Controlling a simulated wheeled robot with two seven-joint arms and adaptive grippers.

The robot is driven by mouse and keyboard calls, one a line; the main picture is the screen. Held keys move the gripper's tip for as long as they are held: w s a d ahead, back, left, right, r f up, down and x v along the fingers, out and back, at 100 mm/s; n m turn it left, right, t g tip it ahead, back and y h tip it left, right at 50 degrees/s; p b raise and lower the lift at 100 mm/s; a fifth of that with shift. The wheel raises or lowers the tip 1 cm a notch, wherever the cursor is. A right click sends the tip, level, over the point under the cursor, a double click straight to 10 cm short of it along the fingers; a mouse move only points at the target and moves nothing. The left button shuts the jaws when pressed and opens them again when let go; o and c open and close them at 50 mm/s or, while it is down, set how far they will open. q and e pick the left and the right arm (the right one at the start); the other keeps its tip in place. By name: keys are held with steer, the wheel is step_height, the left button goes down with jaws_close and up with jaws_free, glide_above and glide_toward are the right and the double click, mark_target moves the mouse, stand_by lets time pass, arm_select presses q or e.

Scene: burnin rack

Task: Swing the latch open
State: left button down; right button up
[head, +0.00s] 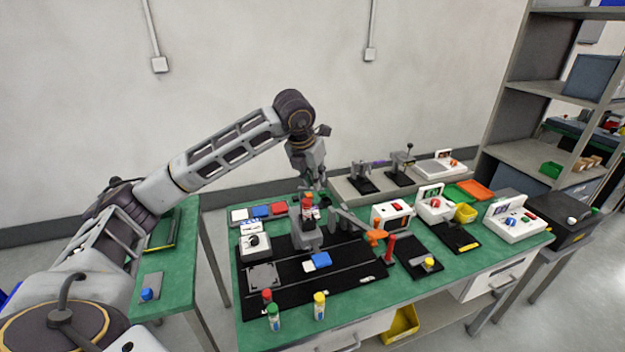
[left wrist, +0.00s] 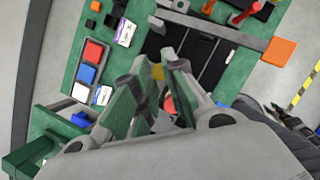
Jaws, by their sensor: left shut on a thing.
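A grey lever arm (head: 350,222) with an orange end block (head: 376,236) reaches over the black board on the green bench. It looks like the latch, and its bar (left wrist: 215,29) and orange block (left wrist: 279,51) also show in the left wrist view. My left gripper (head: 313,188) points down above the grey fixture (head: 306,238) at the lever's left end. It is shut on a small red-topped piece (head: 308,203), which shows red (left wrist: 168,104) between the fingers (left wrist: 152,75) in the left wrist view. The fingers partly hide what they grip. My right gripper is out of view.
A red post (head: 390,248) stands by the orange block. A white box (head: 255,241) and several coloured bins (head: 271,210) lie left of the fixture. Small bottles (head: 319,306) stand at the front. White switch boxes (head: 516,222) stand to the right.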

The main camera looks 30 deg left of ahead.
arm_select(q)
steer(key=n, duration=0.1)
steer(key=w+n+y, duration=0.1)
steer(key=n, duration=0.1)
steer(key=shift+f+n, duration=0.15)
steer(key=shift+n, duration=0.15)
steer(key=shift+w+a+n+g+y, duration=0.15)
steer(key=shift+n+y, duration=0.1)
steer(key=shift+n, duration=0.2)
steer(key=shift+w+a+n+g+y, duration=0.15)
steer(key=shift+n+y, duration=0.1)
steer(key=shift+n, duration=0.2)
steer(key=c, duration=1.4)
jaws_free()
steer(key=shift+w, duration=0.15)
steer(key=shift+v, duration=6.05)
steer(key=shift+f, duration=0.1)
